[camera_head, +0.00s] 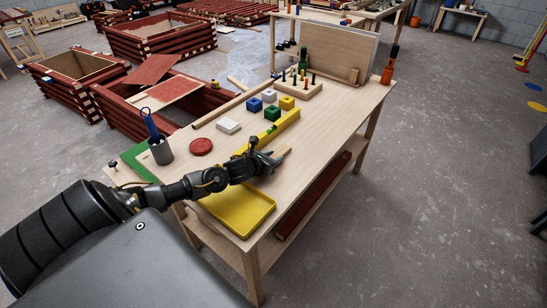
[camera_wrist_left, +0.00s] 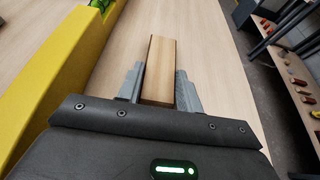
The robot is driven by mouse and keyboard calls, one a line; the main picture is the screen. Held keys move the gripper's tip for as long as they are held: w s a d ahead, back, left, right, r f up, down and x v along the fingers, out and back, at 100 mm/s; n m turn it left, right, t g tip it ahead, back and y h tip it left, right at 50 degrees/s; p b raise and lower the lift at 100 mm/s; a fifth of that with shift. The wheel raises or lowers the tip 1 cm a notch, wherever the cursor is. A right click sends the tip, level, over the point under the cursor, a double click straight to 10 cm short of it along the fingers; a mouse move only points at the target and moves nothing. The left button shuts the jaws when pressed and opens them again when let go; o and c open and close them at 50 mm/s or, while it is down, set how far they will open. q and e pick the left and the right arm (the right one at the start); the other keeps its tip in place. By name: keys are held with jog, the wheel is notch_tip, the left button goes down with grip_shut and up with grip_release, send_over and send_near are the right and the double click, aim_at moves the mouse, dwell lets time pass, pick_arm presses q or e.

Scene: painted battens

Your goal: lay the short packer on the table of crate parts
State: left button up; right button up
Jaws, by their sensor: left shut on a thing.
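The short packer, a small pale wooden block with a darker edge, shows in the left wrist view (camera_wrist_left: 159,68) and as a small stub in the head view (camera_head: 285,153). My left gripper (camera_head: 273,158) is shut on it; in the left wrist view the grey fingers (camera_wrist_left: 160,88) press on both its sides. The packer is over the wooden table (camera_head: 335,105); I cannot tell whether it touches the top. My right gripper is out of view.
A yellow tray (camera_head: 240,213) lies below my left arm. A yellow level (camera_head: 270,130) lies beyond the gripper, with coloured blocks (camera_head: 271,112) behind it. A red disc (camera_head: 201,146) and grey cup (camera_head: 161,152) stand left. The tabletop's right side is clear.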

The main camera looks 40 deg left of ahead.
pick_arm(q)
jog(key=shift+f, duration=0.2)
jog(key=o, duration=1)
jog(key=shift+c, duration=0.2)
jog(key=shift+r, duration=0.15)
jog(key=shift+r, duration=0.25)
jog(key=v, duration=0.7)
jog(key=b+v, duration=0.1)
jog(key=v, duration=0.2)
jog(key=shift+s+f, duration=0.15)
jog(key=shift+s, duration=0.25)
jog(key=shift+s+r, duration=0.35)
jog(key=shift+s, duration=0.25)
jog(key=shift+r, duration=0.1)
